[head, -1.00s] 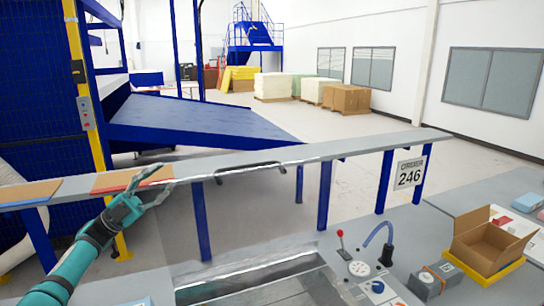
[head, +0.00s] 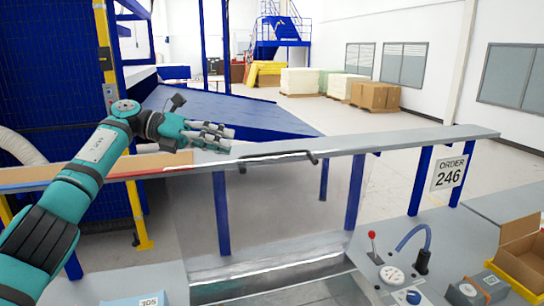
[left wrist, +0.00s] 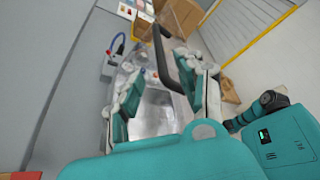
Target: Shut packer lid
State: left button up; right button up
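The packer lid (head: 285,215) appears as a clear panel standing raised at the back of the packer's metal chamber (head: 270,268), with a black handle (head: 278,158) along its upper edge. My left gripper (head: 228,140) is just left of the handle in the head view, fingers pointing right. In the left wrist view my left gripper (left wrist: 163,95) has its fingers spread apart, with nothing clamped between them. The black handle (left wrist: 163,62) shows ahead of the fingertips, nearer the right finger; contact cannot be told. My right gripper is out of view.
A red lever (head: 372,240), a dial gauge (head: 391,274) and a blue hose (head: 412,235) stand right of the chamber. An open cardboard box (head: 520,255) is at far right. A grey rail (head: 400,138) with an order 246 sign (head: 449,173) runs behind.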

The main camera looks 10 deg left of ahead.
pick_arm(q)
jog(key=p+x, duration=0.3)
jog(key=x, duration=0.7)
jog(key=shift+d, duration=0.2)
jog(key=shift+w+d+f+p, duration=0.25)
jog(key=shift+d+p, duration=0.2)
jog(key=shift+d, duration=0.15)
jog(key=shift+s, duration=0.1)
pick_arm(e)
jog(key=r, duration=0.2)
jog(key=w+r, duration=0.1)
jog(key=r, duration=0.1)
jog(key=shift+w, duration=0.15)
pick_arm(q)
jog(key=shift+c, duration=0.3)
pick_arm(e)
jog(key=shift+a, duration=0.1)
pick_arm(q)
grip_shut()
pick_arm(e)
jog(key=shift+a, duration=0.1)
